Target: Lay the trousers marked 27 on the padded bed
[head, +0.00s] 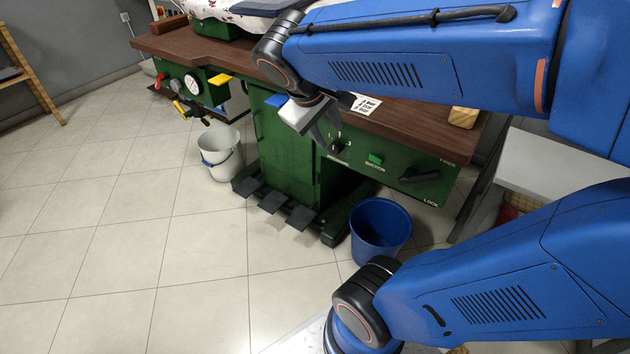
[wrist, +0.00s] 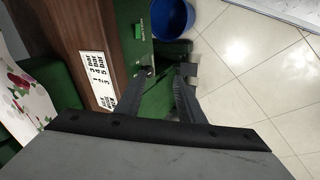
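My gripper (head: 322,136) is in front of the green press's control panel, close to a dark knob (head: 338,147). In the wrist view its two fingers (wrist: 168,72) are apart, with no garment between them. The knob shows near the left fingertip; I cannot tell whether they touch. A white floral cover (head: 225,7), apparently on the press's padded bed, is at the top edge of the head view. Part of it shows at the left of the wrist view (wrist: 22,105). No trousers and no mark 27 can be seen in either view.
The press has a brown wooden top (head: 190,45), a green suction button (head: 375,158), a dark lock lever (head: 420,176) and floor pedals (head: 272,201). A blue bucket (head: 381,230) and a white bucket (head: 215,152) stand beside it. The tiled floor at left is clear.

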